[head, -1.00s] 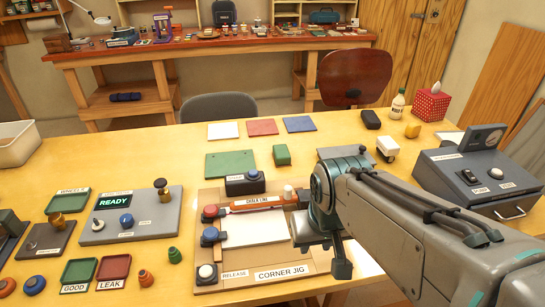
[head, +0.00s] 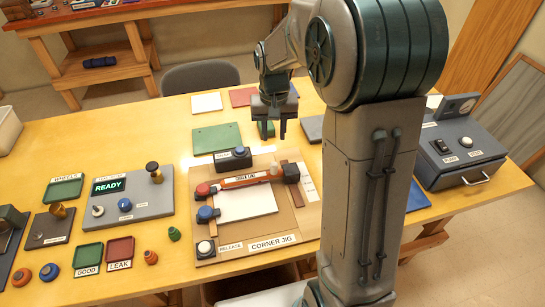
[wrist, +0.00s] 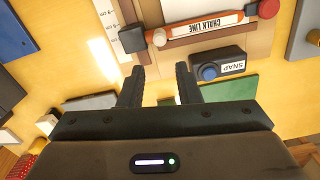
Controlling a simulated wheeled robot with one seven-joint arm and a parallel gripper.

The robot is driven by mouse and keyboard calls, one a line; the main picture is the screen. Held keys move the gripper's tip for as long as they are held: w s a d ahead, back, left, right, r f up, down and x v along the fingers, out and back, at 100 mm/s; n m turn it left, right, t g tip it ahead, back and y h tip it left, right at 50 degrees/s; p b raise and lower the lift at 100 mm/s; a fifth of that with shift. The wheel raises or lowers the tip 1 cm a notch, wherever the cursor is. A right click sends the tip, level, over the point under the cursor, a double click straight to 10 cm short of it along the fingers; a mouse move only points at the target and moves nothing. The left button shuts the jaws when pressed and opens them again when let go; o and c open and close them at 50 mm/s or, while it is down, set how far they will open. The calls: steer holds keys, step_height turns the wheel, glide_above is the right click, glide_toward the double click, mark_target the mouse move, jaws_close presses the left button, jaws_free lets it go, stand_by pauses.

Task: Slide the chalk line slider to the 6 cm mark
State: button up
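The corner jig (head: 215,250) lies on the table with an orange chalk line bar (head: 238,181) across its top. A pale knob (head: 276,170) sits at the bar's right end, close to a dark block (head: 291,173) on the jig's right strip. In the wrist view the knob (wrist: 160,38) and block (wrist: 132,38) are beside a white scale (wrist: 106,25) with centimetre marks too small to read surely. My gripper (head: 273,128) is open and empty, above and beyond the jig. Its fingers also show apart in the wrist view (wrist: 158,78).
A dark SNAP box (head: 233,158) with a blue button stands just behind the bar. A red knob (head: 203,190) is at the bar's left end. A RELEASE button (head: 204,248) is at front left. A grey switch box (head: 455,150) stands at the right.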

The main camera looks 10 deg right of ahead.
mark_target(274, 163)
step_height(274, 163, down, 14)
steer(key=shift+r+p, duration=0.1)
steer(key=shift+p, duration=0.9)
jaws_close()
